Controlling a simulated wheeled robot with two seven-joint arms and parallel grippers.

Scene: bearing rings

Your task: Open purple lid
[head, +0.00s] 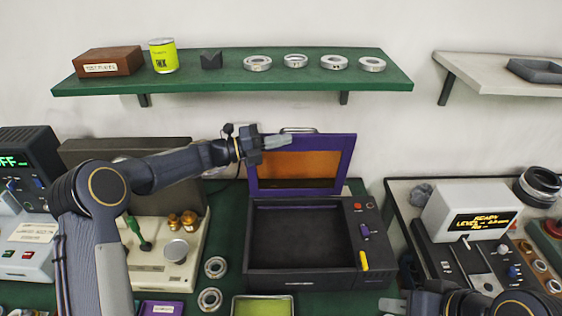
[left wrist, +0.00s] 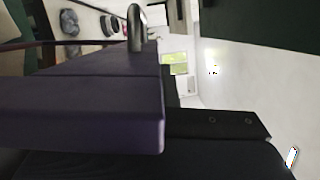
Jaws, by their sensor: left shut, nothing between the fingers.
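The purple lid (head: 345,160) of the black box (head: 300,278) stands raised, about upright, at the back of the box. It has an orange window and a metal handle (head: 299,130) on its top edge. The box is open and its dark inside looks empty. My left gripper (head: 288,141) is shut and empty, in front of the lid's upper left part. In the left wrist view the lid (left wrist: 85,110) fills the left side, with the handle (left wrist: 137,28) above it. My right gripper (head: 393,305) is partly in view at the bottom edge; its fingers are cut off.
A green shelf (head: 220,82) with several rings hangs above the lid. A pale fixture (head: 150,280) with a green lever and loose rings (head: 209,299) are left of the box.

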